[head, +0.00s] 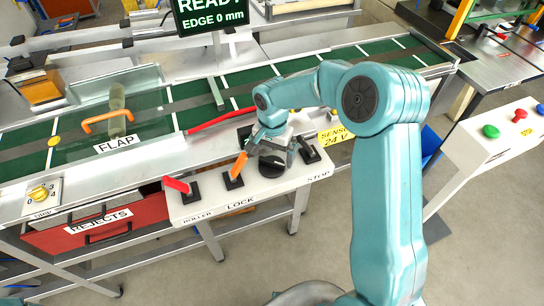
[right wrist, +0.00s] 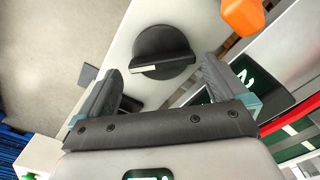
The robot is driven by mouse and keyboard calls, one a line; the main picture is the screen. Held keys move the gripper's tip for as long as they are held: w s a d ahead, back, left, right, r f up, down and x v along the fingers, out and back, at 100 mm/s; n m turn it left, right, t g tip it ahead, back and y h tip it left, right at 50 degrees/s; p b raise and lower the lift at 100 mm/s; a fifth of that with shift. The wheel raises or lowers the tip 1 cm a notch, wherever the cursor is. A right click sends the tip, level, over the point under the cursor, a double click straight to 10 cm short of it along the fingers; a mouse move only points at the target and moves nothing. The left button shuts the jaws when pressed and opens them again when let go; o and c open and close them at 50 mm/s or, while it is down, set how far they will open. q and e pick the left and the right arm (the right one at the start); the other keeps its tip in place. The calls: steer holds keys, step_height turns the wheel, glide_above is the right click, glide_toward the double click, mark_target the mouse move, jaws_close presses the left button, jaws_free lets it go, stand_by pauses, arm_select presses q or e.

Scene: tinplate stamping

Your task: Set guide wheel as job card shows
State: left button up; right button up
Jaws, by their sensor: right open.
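A round black knob (right wrist: 163,42) with a raised bar and a white mark at the bar's left end sits on the white control panel (right wrist: 205,18). I take it for the guide wheel; no name on it is readable. It also shows in the head view (head: 272,163), partly under my right gripper (head: 272,153). In the right wrist view my right gripper (right wrist: 161,75) is open and empty, its fingers spread wider than the knob and just short of it. A dark display or card with a pale figure (right wrist: 246,76) is partly hidden behind a finger. My left gripper is out of view.
Orange (head: 240,164) and red (head: 177,185) levers stand left of the knob, and a black lever (head: 308,150) right of it. A screen (head: 212,14) reads READY, EDGE 0 mm. The green conveyor (head: 240,85) runs behind. A button box (head: 500,130) stands right.

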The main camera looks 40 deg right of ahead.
mark_target(272, 164)
step_height(272, 164, down, 2)
steer(key=shift+a, duration=0.1)
steer(key=shift+f, duration=0.3)
steer(key=shift+w, duration=0.1)
steer(key=c, duration=0.8)
steer(key=shift+n, duration=0.3)
